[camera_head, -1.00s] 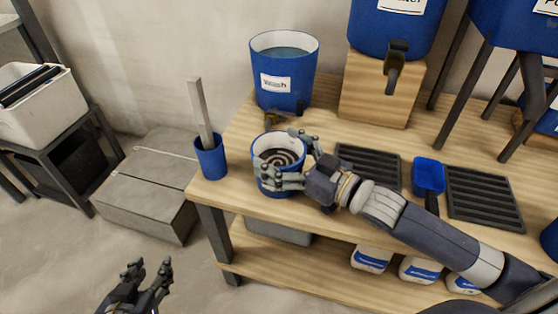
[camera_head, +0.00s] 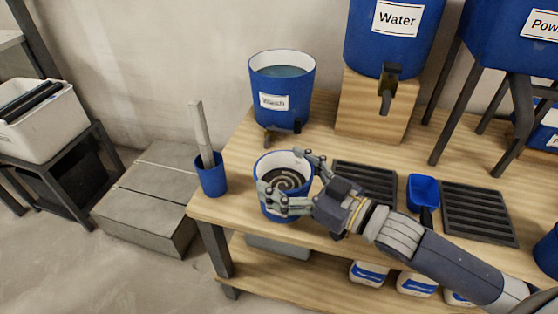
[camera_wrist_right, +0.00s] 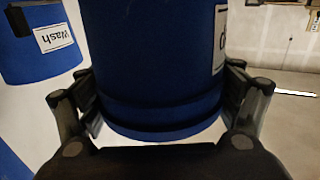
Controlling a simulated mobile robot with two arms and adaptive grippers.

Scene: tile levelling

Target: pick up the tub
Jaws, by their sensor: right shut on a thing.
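The tub (camera_head: 279,214) is blue with a pale inside and a dark grey spiral pattern within. It is upright over the left part of the wooden table. My right gripper (camera_head: 292,182) is shut on it from the right, its fingers around the tub's sides. In the right wrist view the tub (camera_wrist_right: 155,70) fills the middle between the two fingers, with part of a white label at its right edge. I cannot tell whether its base touches the table. My left gripper is out of view.
The Wash bucket (camera_head: 282,104) stands just behind the tub. A blue cup (camera_head: 211,178) holding a grey stick is to the left. Dark slotted trays (camera_head: 480,213) and a blue scoop (camera_head: 423,190) lie to the right. A Water container (camera_head: 396,45) stands on a wooden block.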

